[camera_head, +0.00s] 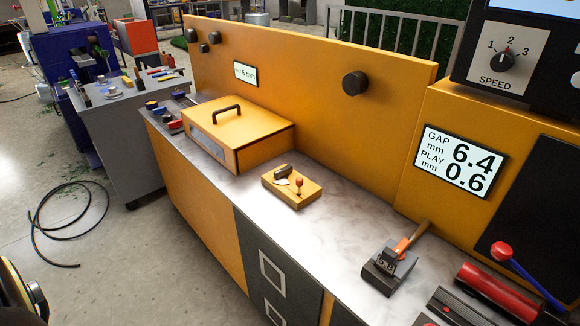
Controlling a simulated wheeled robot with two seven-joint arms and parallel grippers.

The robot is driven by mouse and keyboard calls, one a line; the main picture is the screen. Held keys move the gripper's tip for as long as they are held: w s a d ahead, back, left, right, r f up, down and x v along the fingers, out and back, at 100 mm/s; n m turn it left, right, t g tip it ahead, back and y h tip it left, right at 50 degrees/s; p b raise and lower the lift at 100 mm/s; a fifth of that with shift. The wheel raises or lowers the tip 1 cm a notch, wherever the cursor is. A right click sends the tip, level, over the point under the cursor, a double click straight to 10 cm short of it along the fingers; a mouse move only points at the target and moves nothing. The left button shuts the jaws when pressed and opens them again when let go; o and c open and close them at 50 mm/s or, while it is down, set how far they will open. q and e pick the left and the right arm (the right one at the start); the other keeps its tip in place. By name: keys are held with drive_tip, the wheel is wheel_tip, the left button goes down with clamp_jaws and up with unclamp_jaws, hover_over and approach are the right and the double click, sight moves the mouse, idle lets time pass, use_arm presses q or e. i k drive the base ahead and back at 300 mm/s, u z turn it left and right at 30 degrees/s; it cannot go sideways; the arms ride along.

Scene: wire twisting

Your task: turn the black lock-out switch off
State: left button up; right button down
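No label in view names the lock-out switch, so I cannot tell for sure which part it is. A large round black knob (355,83) sticks out of the yellow back panel, right of its middle. Several smaller black knobs (214,37) sit at the panel's far left end. A small yellow block (291,187) on the worktop carries a black lever-like part (283,171) and a small red knob (299,182). A black speed dial (506,60), marked 1, 2, 3, is at the upper right. Neither of my grippers can be made out.
A yellow box with a black handle (238,132) stands on the grey worktop (335,228). A black block marked 5.8 (388,270), a red cylinder (495,290) and a blue lever with red ball (525,272) crowd the right. A screen (460,160) reads gap 6.4, play 0.6.

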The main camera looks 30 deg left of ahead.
sight(281, 176)
drive_tip(key=u, duration=2.35)
drive_tip(key=i, duration=2.8)
drive_tip(key=z, duration=2.95)
